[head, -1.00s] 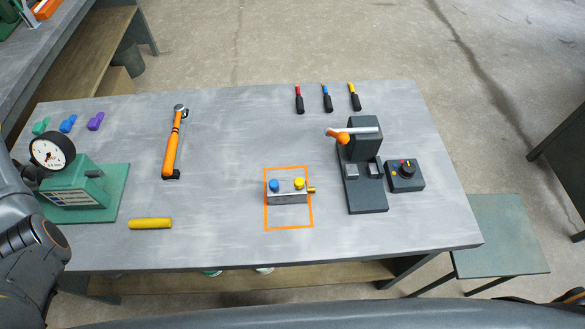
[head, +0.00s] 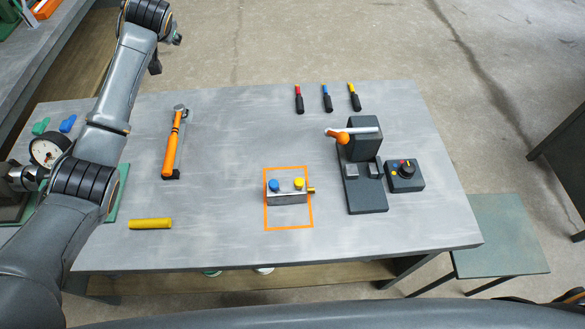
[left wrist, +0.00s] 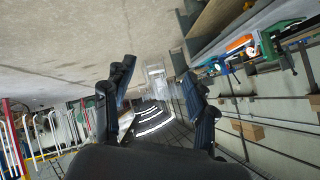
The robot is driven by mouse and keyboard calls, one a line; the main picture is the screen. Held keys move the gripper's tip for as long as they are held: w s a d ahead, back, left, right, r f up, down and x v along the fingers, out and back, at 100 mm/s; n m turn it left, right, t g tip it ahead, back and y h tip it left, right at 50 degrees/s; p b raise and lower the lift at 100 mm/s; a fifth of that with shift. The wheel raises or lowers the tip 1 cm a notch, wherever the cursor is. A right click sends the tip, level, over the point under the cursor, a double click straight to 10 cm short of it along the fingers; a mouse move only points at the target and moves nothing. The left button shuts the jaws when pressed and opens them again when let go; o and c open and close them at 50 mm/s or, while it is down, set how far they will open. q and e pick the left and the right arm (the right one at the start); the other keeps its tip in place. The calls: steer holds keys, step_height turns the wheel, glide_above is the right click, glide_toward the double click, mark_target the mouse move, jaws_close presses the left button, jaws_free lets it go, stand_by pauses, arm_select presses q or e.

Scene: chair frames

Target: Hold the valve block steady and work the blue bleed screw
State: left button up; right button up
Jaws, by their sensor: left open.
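The valve block (head: 287,198) is a small grey metal block. It sits inside an orange square outline (head: 265,215) on the grey table. The blue bleed screw (head: 274,185) stands on its top left. A yellow screw (head: 299,184) stands on its top right, and a brass fitting sticks out at the right side. My left gripper (left wrist: 158,88) is open and empty in the left wrist view, pointed at the room rather than the table. In the head view it is partly visible at the top left, far from the block. My right gripper is not in view.
A torque wrench (head: 173,145), a yellow cylinder (head: 150,223) and a dial gauge (head: 48,149), partly behind my left arm, are on the left. Three screwdrivers (head: 327,98) lie at the back. A dark press-like fixture (head: 362,170) and control box (head: 405,176) stand right of the block.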

arm_select(q)
steer(key=s+d+f+m+g+h, duration=0.2)
steer(key=s+d+m, duration=0.3)
steer(key=d, duration=0.9)
steer(key=s+d+f+m+g+h, duration=0.1)
steer(key=s+d+f+m+h, duration=0.15)
steer(key=s+d, duration=0.8)
steer(key=m+g+y, duration=0.3)
steer(key=m+g, duration=0.4)
glide_above(288, 187)
steer(key=d, duration=0.1)
steer(key=shift+h, duration=0.25)
step_height(288, 187, down, 11)
steer(key=shift+w+d+f, duration=0.1)
steer(key=shift+w+f, duration=0.05)
steer(key=shift+s+f, duration=0.2)
steer(key=shift+f, duration=0.4)
steer(key=f, duration=0.3)
steer(key=a+f, duration=0.1)
steer(key=f, duration=0.2)
steer(key=shift+a+f, duration=0.15)
steer(key=shift+f, duration=0.25)
jaws_close()
